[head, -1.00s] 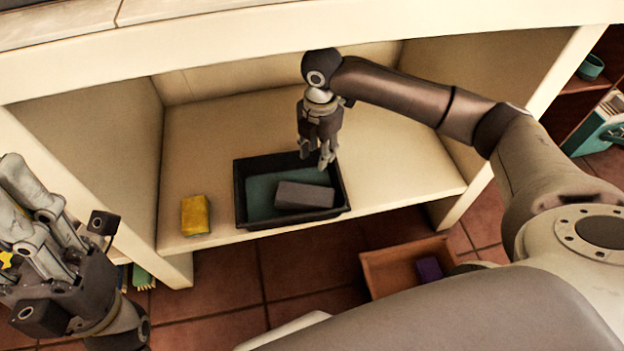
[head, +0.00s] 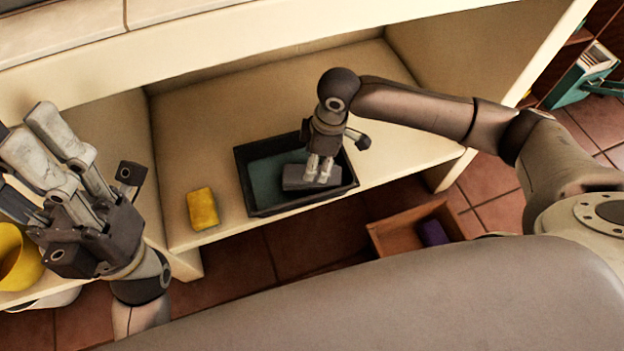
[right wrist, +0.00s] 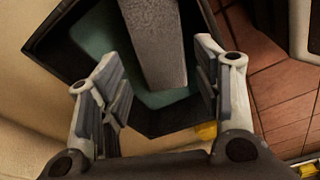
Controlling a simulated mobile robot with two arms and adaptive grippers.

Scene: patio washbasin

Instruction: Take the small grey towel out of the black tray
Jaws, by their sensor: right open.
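The small grey towel (head: 296,184) is a folded block lying in the black tray (head: 250,201), over a teal surface that covers the tray's floor. My right gripper (head: 320,178) points down over the tray, its fingertips at the towel's right part in the head view. In the right wrist view the towel (right wrist: 153,42) runs between the two spread fingers, with gaps on both sides. The right gripper is open and not closed on it. My left gripper (head: 28,135) is at the left, fingers spread and empty, away from the tray.
A yellow sponge (head: 202,208) lies left of the tray on the shelf (head: 185,140). A yellow container (head: 18,262) is at the far left. A brown box (head: 390,238) with a purple item (head: 432,232) stands on the floor below. The basin's front edge (head: 260,65) overhangs the shelf.

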